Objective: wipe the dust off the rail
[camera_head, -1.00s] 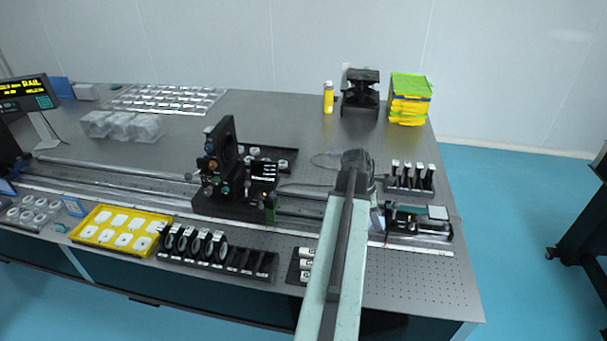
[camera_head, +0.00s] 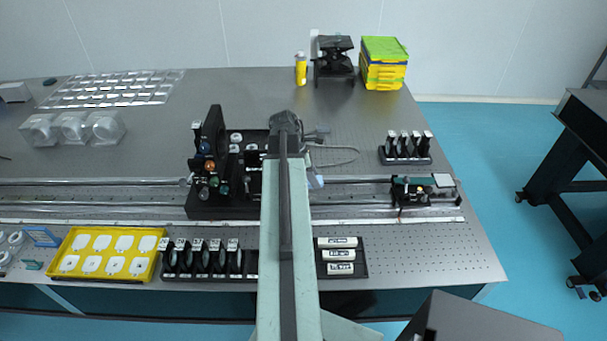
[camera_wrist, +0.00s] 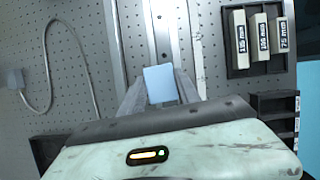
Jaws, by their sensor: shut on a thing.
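The rail (camera_head: 355,188) runs left to right across the table in the head view. In the wrist view a stretch of the rail (camera_wrist: 172,40) runs up the picture. My gripper (camera_wrist: 160,86) is shut on a light blue wiping pad (camera_wrist: 160,82), which sits over the rail in the wrist view. I cannot tell whether the pad touches it. In the head view the pad (camera_head: 315,181) shows just right of my arm, which hides most of my gripper and part of the rail. Dust cannot be clearly made out.
A black optical assembly (camera_head: 210,165) stands on the rail left of my arm. A carriage (camera_head: 412,190) sits at the rail's right end. A holder with labelled white blocks (camera_head: 340,255) lies in front. A cable (camera_wrist: 48,65) loops behind. Rail between arm and right carriage looks clear.

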